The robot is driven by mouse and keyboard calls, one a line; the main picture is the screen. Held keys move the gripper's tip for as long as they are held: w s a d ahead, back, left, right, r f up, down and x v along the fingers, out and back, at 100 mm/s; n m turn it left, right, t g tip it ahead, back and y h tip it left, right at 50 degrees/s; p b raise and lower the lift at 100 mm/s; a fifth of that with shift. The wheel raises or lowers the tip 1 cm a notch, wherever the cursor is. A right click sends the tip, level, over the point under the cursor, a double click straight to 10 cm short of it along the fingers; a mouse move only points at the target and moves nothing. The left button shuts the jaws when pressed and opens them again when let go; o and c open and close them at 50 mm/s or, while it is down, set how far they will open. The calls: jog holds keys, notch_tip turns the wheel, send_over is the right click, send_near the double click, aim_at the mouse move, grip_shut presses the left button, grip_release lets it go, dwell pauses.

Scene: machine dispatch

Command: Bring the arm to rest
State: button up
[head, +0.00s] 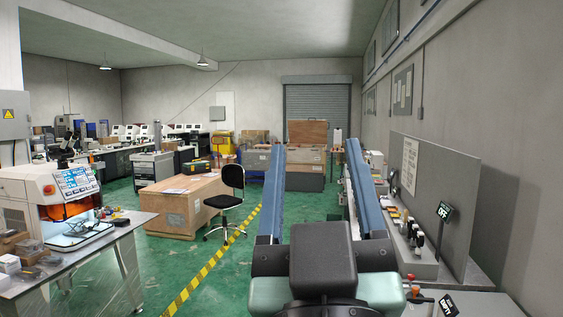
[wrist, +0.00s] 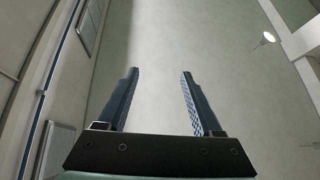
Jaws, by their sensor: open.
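My gripper (head: 315,145) stands in the middle right of the head view, close to the camera. Its two long blue fingers point up and away and are spread wide apart. Nothing is between them. The dark hand and pale green arm links at the bottom of the head view are mine. The rest of my arm is hidden below the picture edge.
A bench with control panel (head: 470,190) runs along the right wall near my arm. A metal table (head: 90,265) with a white machine (head: 50,195) stands at left. A black chair (head: 228,200) and wooden crate (head: 180,205) stand ahead. Green floor (head: 215,275) between is clear.

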jog(key=s+a+r+t+y, duration=0.1)
jog(key=s+a+r+t, duration=0.1)
jog(key=s+r, duration=0.3)
jog(key=shift+a+r+t+y, duration=0.4)
jog(key=shift+a, duration=0.5)
jog(key=shift+m, duration=0.3)
